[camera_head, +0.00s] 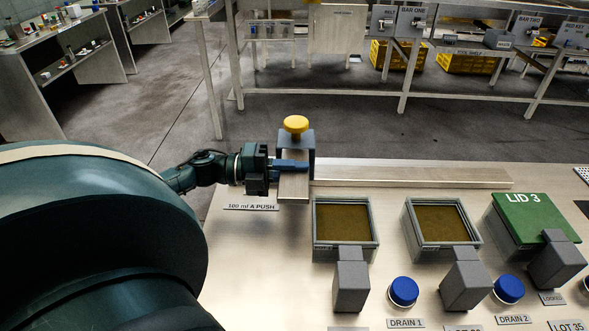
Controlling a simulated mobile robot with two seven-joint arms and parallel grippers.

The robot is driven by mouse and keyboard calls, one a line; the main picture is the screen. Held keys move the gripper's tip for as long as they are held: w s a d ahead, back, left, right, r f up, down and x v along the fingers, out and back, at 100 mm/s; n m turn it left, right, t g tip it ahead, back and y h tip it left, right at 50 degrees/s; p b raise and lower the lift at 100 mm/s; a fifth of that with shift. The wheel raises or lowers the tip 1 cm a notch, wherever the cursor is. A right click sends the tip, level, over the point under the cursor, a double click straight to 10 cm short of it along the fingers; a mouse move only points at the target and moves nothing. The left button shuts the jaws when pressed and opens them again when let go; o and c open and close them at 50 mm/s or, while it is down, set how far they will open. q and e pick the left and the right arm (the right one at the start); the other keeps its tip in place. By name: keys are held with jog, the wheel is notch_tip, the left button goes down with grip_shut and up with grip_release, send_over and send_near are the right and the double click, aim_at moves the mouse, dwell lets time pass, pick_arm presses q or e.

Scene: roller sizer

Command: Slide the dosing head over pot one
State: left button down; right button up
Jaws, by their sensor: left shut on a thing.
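The dosing head is a grey block (311,146) with a yellow knob (295,124) on top and a pale front plate (293,189). It stands at the left end of a long flat rail (420,177), behind and left of the pots. My left gripper (291,166) comes in from the left and is shut on the dosing head, its blue fingers across the head's front. The leftmost pot, which I take as pot one (315,235), is a grey square frame, open, with brown content. The head is not above it. My right gripper is out of view.
A second open pot (410,235) and a pot under a green lid marked LID 3 (530,217) stand to the right. Grey blocks (351,288) and blue drain caps (404,291) are in front. The rail's top looks clear rightward.

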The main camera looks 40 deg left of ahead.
pick_arm(q)
jog(key=b+x, duration=0.1)
jog(key=x, duration=0.4)
dwell(0.3)
jog(key=c, duration=1.4)
grip_release()
jog(key=shift+a, duration=0.1)
jog(key=v, duration=1.3)
jog(key=shift+s, duration=0.1)
jog(key=shift+o, duration=0.4)
